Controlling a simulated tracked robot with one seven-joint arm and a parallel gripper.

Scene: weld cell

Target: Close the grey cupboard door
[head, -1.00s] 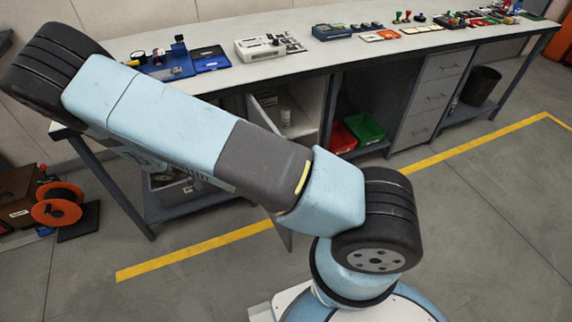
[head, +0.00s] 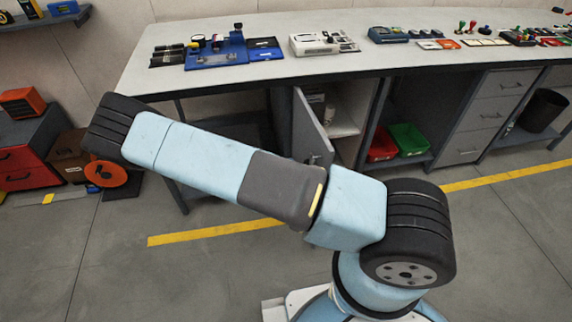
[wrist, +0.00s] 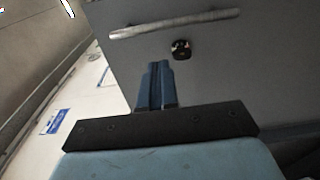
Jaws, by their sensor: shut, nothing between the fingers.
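The grey cupboard door (head: 309,127) stands open under the workbench in the head view, swung out from the cupboard (head: 346,110). My arm passes in front of its lower part. A grey panel with a bar handle (wrist: 173,23) and a small black lock (wrist: 181,49) fills much of the wrist view and looks like the door's face. My gripper (wrist: 155,66) has its blue fingers together and empty, pointing at this panel below the lock. I cannot tell whether they touch it. The gripper is not visible in the head view.
The workbench (head: 275,74) carries tools and devices. Red (head: 381,146) and green (head: 408,139) bins sit in the open bay right of the cupboard. Drawers (head: 487,115) are further right. An orange reel (head: 106,173) and red cabinet (head: 30,150) stand left. A yellow line (head: 215,231) crosses the floor.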

